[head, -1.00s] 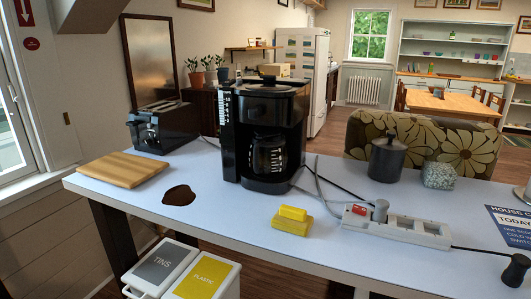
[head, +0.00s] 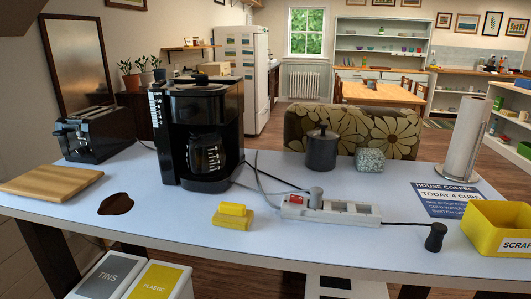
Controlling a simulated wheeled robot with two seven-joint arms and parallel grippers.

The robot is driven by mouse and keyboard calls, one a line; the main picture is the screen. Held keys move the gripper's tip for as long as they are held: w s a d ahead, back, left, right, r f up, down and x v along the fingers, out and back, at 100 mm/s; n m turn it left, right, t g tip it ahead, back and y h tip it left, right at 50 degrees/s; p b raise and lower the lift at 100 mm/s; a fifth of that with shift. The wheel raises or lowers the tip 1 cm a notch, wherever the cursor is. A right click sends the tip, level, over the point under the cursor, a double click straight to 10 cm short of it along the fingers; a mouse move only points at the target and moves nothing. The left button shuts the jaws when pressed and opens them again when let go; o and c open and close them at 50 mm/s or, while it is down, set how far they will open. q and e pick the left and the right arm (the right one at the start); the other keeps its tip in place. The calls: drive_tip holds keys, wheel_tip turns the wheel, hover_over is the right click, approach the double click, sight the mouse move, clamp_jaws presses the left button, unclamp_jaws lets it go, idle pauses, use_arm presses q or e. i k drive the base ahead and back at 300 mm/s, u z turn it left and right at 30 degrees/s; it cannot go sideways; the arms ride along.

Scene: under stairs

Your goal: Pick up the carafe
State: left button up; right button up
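The glass carafe (head: 206,154) sits inside the black coffee maker (head: 172,112), low in its front opening on the warming plate. It has white level marks on its side and looks dark inside. The coffee maker stands upright on the pale blue table (head: 290,238), left of the middle. Neither of my grippers shows in the head view.
Around it are a toaster (head: 95,134), cutting board (head: 50,182), brown spill (head: 116,204), yellow sponges (head: 232,216), power strip (head: 330,209) with cables, black canister (head: 322,150), grey stone-like block (head: 370,160), paper roll (head: 465,138), sign (head: 447,199), dark knob-like object (head: 435,237) and yellow scrap box (head: 497,228). Bins (head: 140,279) stand in front.

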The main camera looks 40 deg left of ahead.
sight(207, 155)
drive_tip(key=z, duration=1.4)
drive_tip(key=k, duration=0.6)
drive_tip(key=u, duration=3.2)
